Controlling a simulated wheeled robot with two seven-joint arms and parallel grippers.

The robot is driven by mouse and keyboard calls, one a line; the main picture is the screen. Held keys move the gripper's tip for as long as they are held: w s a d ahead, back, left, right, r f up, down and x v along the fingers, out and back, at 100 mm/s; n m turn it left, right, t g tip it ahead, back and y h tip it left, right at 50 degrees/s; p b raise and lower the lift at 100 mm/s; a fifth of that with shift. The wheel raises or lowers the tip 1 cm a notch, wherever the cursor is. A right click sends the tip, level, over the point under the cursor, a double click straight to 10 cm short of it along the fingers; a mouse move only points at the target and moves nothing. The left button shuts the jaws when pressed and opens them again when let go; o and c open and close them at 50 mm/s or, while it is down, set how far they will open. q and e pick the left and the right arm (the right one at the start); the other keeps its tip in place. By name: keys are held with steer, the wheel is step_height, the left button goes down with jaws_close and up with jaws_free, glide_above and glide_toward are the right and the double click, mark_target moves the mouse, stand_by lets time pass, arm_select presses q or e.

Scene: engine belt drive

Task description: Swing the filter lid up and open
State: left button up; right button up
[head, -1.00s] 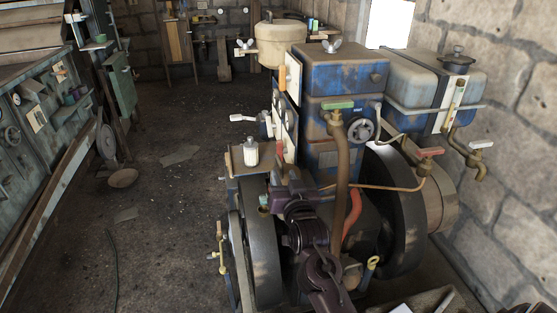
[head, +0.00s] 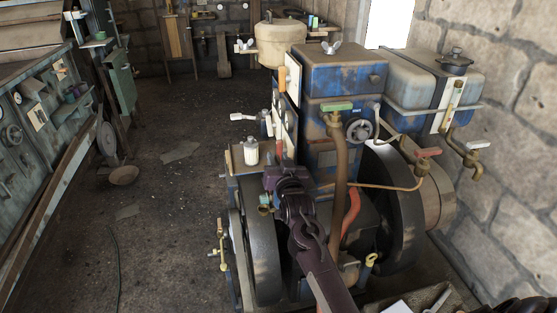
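A blue, worn box (head: 343,75) with a wing nut (head: 331,48) on its flat top sits high on the engine. A cream round canister (head: 280,45) with a domed lid stands at its left, with a wing nut (head: 245,46) at its side. I cannot tell for certain which is the filter; both tops look closed. My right gripper (head: 284,172) is in front of the engine, below both and apart from them. Its fingers are hidden by its own body, so its opening does not show. My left gripper is out of view.
A brown pipe (head: 341,165) with a green-handled valve rises close right of my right arm. Large flywheels (head: 395,205) flank the engine. The floor (head: 165,215) at left is mostly clear.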

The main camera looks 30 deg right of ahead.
jaws_close()
steer(key=shift+r, duration=0.1)
steer(key=shift+s+d+r+m+p, duration=0.15)
steer(key=shift+d+r+m+p, duration=0.3)
steer(key=shift+m, duration=0.35)
steer(key=shift+s+d+r+m, duration=0.15)
steer(key=shift+d+r+m, duration=0.15)
steer(key=shift+d+m, duration=0.3)
steer(key=shift+s+d+r+m, duration=0.1)
steer(key=shift+d+r+m, duration=0.15)
steer(key=shift+d+m, duration=0.3)
steer(key=shift+s+d+r+m+p, duration=0.1)
steer(key=shift+s+d+m+p, duration=0.15)
steer(key=shift+d+m, duration=0.55)
steer(key=shift+s+d+r+m+p, duration=0.15)
steer(key=shift+d+m+p, duration=0.1)
steer(key=shift+d+m, duration=0.55)
steer(key=shift+s+d+m+p, duration=0.2)
steer(key=shift+d+m+p, duration=0.05)
steer(key=shift+d+m, duration=0.55)
steer(key=shift+d, duration=0.1)
